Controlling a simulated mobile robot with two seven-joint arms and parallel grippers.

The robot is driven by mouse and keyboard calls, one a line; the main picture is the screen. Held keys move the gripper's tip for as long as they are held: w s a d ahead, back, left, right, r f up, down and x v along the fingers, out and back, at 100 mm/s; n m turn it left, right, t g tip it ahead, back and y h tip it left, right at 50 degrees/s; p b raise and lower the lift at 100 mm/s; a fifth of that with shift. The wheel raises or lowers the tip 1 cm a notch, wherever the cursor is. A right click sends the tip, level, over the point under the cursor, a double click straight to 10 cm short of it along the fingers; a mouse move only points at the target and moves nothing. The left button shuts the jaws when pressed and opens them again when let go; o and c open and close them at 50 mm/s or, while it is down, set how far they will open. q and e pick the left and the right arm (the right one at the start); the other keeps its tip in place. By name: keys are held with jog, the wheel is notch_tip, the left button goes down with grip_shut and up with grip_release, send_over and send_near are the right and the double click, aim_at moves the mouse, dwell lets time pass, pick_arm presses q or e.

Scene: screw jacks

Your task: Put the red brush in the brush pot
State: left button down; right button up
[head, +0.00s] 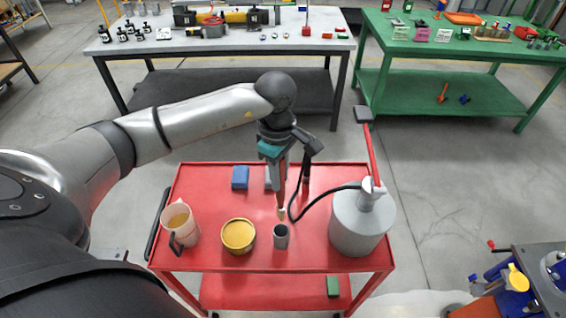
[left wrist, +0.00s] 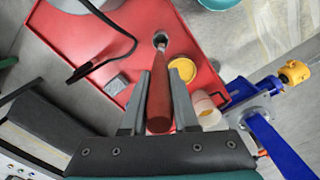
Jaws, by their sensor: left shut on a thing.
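My left gripper (head: 281,180) is shut on the red brush (left wrist: 159,100), holding it by its red handle above the red cart. The brush hangs close to upright, with its pale tip (head: 282,213) pointing down. The brush pot (head: 281,237) is a small dark grey cup near the cart's front edge. In the head view the tip shows just behind the pot's rim. In the left wrist view the brush's far end lines up with the pot (left wrist: 160,37); I cannot tell its height over the opening. My right gripper is not in view.
On the cart (head: 205,254), a yellow tin (head: 238,236) and a beige jug (head: 179,223) stand left of the pot. A grey canister (head: 360,228) with a black hose stands right. A blue block (head: 240,178) lies behind. Workbenches stand farther back.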

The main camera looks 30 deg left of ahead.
aim_at(280, 206)
pick_arm(q)
notch_tip(280, 206, down, 7)
jog(key=b, duration=0.5)
jog(key=shift+s, duration=0.1)
notch_tip(280, 206, down, 5)
jog(key=b, duration=0.5)
jog(key=c, duration=0.6)
grip_release()
jog(key=shift+r, duration=0.1)
